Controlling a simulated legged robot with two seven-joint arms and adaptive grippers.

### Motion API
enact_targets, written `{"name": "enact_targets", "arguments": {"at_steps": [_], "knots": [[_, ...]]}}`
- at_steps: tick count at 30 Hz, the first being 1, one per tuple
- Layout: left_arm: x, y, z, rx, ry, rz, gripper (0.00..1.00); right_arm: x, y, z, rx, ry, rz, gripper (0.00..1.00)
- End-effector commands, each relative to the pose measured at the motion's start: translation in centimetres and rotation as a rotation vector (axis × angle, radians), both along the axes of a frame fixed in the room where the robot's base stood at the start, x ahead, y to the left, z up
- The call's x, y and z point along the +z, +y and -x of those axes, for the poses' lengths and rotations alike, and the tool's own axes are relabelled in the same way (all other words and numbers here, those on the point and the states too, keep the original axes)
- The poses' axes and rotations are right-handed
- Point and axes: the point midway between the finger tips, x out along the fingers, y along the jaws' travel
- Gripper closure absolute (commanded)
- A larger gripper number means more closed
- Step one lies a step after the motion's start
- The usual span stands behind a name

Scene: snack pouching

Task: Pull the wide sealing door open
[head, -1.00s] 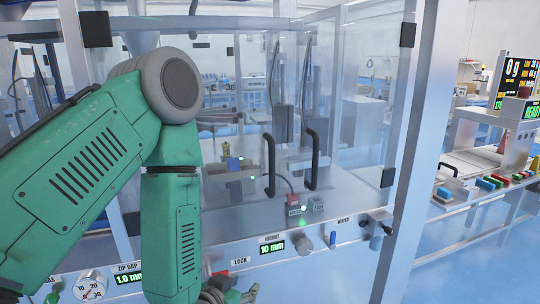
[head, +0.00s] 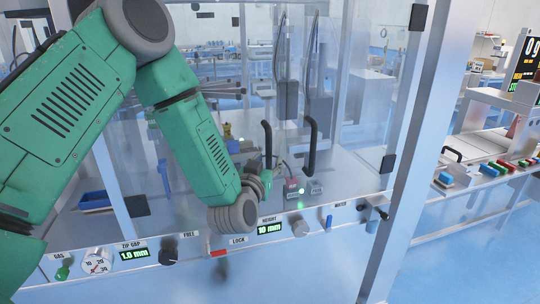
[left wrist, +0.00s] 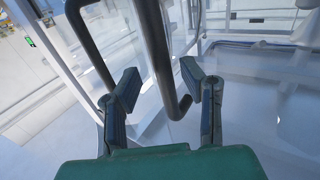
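Two clear door panels carry black upright bar handles side by side: a left handle (head: 267,143) and a right handle (head: 311,146). The left clear panel (head: 225,60) and the right clear panel (head: 355,120) both look closed; which is the wide door I cannot tell for sure. My left gripper (head: 278,168) is at the lower end of the left handle, partly hidden by its own wrist. In the left wrist view its two fingers (left wrist: 160,88) are spread apart, with one black handle (left wrist: 160,55) between them. Contact is not clear. My right gripper is out of view.
Below the doors runs a control panel with a gauge (head: 96,262), knobs, a red lock tab (head: 219,252) and a height display (head: 269,228). A metal post (head: 425,150) stands at the right. A blue tray (head: 95,200) sits at the left.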

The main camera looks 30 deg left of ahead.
Motion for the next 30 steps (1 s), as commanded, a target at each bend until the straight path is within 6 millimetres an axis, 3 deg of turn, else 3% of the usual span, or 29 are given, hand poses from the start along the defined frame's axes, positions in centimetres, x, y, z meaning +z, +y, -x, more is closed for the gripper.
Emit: {"name": "enact_targets", "arguments": {"at_steps": [6,15,17,18,19,30], "knots": [[-0.1,0.8,-1.8,0.000,0.001,0.002,0.64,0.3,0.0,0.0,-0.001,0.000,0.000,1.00],[-0.2,0.9,-2.0,0.000,0.001,0.002,0.64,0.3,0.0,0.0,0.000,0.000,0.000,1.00],[-0.1,0.9,-2.0,0.000,0.001,0.002,0.82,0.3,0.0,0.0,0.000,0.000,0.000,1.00],[-0.1,0.8,-2.0,0.000,0.001,0.002,0.96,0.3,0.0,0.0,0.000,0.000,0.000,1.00],[-0.1,0.8,-2.0,0.000,0.001,0.002,1.00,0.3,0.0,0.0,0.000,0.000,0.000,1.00],[-0.1,0.4,-2.2,-0.017,0.000,0.001,1.00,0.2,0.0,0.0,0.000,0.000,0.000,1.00]]}}
